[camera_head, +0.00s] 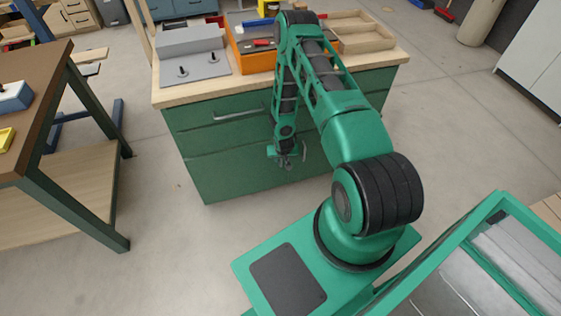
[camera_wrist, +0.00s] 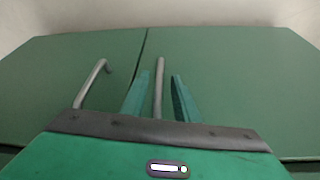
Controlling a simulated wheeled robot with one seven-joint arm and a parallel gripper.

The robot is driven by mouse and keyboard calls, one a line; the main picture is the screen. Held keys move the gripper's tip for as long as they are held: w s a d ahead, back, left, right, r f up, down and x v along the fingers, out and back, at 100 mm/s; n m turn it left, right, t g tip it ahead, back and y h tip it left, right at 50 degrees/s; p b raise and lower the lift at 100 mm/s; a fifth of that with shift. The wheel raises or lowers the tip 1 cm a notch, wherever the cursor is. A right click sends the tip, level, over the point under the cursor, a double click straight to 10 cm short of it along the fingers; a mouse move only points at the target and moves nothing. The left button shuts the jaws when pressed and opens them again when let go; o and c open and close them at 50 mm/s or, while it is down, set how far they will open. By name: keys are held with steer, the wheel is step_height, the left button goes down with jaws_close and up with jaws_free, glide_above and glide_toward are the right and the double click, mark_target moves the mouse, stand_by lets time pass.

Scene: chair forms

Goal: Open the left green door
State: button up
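The green cabinet (camera_head: 225,165) stands under a wooden worktop. Its front shows in the wrist view as two green panels, a left one (camera_wrist: 60,75) and a right one (camera_wrist: 240,80), meeting at a dark vertical seam. A grey bar handle (camera_wrist: 93,84) is on the left panel, and a second bar handle (camera_wrist: 158,88) is just right of the seam. My gripper (camera_head: 287,163) is at the cabinet front. In the wrist view my gripper (camera_wrist: 160,95) is open, its fingers on either side of the second handle. Contact with it cannot be told.
A horizontal handle (camera_head: 238,115) is on the cabinet's upper left front. The worktop (camera_head: 165,96) holds a grey fixture (camera_head: 195,68) and an orange bin (camera_head: 250,57). A green-legged table (camera_head: 52,75) stands left. The floor (camera_head: 165,220) before the cabinet's left side is clear.

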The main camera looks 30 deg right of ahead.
mark_target(281, 160)
steer(key=shift+x, duration=1.7)
jaws_close()
steer(key=shift+s, duration=0.1)
